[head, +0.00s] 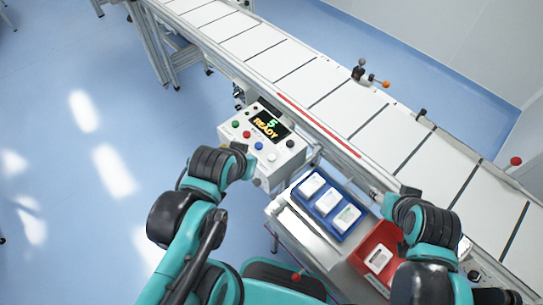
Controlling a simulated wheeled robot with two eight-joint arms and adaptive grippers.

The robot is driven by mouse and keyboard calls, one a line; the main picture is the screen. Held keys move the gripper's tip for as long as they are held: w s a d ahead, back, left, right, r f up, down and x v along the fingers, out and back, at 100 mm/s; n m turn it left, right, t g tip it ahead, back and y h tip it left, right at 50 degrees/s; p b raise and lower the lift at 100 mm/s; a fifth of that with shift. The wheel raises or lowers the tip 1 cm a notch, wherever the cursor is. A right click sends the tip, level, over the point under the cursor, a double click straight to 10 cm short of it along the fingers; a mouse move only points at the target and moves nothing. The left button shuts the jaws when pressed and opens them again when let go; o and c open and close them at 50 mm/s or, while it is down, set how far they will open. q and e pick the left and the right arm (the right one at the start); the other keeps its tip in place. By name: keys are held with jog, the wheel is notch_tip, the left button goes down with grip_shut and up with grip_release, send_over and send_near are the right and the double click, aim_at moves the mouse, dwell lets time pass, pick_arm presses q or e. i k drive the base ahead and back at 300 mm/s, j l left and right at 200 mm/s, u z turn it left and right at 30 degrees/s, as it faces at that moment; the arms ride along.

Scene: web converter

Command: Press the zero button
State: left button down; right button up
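The grey control box (250,152) stands beside the conveyor, its dark display (268,124) reading "5" and "READY". On its face are a green button (235,123), a red button (246,134), a blue button (258,145), a white button (271,157) and a black knob or button (290,143). Labels are too small to read, so I cannot tell which is zero. My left gripper (243,149) is at the box's front left edge, close to the red and blue buttons; contact and opening are unclear. My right gripper (378,196) is beside the blue tray, its fingers unclear.
The long conveyor (330,90) with white panels runs diagonally behind the box. A blue tray (319,220) with several white items and a red tray (362,262) with a white item sit on a grey bench at the right. Blue floor (60,120) is open at the left.

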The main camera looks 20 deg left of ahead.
aim_at(270, 158)
jog(key=j+z, duration=0.15)
jog(key=j, duration=0.3)
jog(key=k+j+z, duration=0.15)
jog(key=j, duration=0.35)
jog(key=j+z, duration=0.1)
jog(key=j, duration=0.35)
jog(key=k, duration=0.05)
